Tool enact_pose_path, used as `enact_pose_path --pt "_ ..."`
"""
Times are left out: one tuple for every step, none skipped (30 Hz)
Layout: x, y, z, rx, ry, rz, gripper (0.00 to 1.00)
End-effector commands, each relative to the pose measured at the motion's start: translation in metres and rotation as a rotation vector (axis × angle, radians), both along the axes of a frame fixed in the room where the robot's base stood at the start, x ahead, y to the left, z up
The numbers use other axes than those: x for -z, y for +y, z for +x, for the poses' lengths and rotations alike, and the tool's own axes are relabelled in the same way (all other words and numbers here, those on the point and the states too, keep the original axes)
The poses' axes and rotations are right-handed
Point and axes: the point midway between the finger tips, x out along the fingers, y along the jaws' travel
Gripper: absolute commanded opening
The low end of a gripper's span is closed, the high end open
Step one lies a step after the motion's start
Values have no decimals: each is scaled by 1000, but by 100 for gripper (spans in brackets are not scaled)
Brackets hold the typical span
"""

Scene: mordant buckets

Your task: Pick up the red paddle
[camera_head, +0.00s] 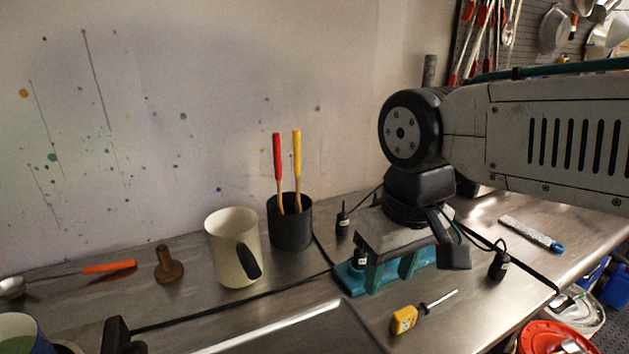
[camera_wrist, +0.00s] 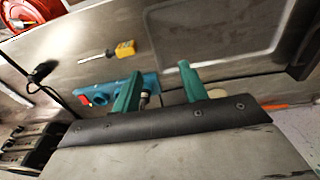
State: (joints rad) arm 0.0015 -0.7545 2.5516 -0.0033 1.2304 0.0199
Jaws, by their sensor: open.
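The red-handled paddle (camera_head: 278,158) stands in a black cup (camera_head: 290,228) near the back wall, beside a yellow-handled one (camera_head: 297,156). Its red handle points up, and its lower end is hidden inside the cup. My gripper (camera_head: 391,274) is to the right of the cup and apart from it, pointing down over a blue object (camera_head: 347,281). Its two green fingers are apart, with nothing held between them. They also show in the wrist view (camera_wrist: 159,72), where I cannot make out the red paddle.
A cream jug (camera_head: 228,248) stands left of the cup, with a brown wooden object (camera_head: 168,266) and orange-handled ladle (camera_head: 108,267) farther left. A yellow-handled probe (camera_head: 405,319) lies in front. Black cables cross the metal table. A red bucket (camera_head: 555,338) is at lower right.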

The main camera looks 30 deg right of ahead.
Motion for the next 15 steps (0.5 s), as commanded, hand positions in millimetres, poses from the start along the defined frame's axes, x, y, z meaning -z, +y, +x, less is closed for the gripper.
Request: enact_pose_path --pt "-5 0 5 28 2 3 43" --pt "-8 1 10 51 4 7 43" --pt "-15 2 18 101 7 13 43" --pt "-22 2 26 149 10 17 43" --pt "-29 2 35 207 11 24 43" --pt "-39 2 49 296 16 33 43" --pt "-48 2 60 370 21 40 43" --pt "-56 2 73 448 25 47 43" --pt "-67 2 91 558 29 58 43" --pt "-74 2 105 643 33 64 43" --pt "-81 3 119 727 38 70 43" --pt "-90 3 138 839 42 79 43" --pt "-95 4 152 923 46 85 43" --pt "-101 5 166 1004 48 90 43" --pt "-107 6 185 1116 52 97 43"
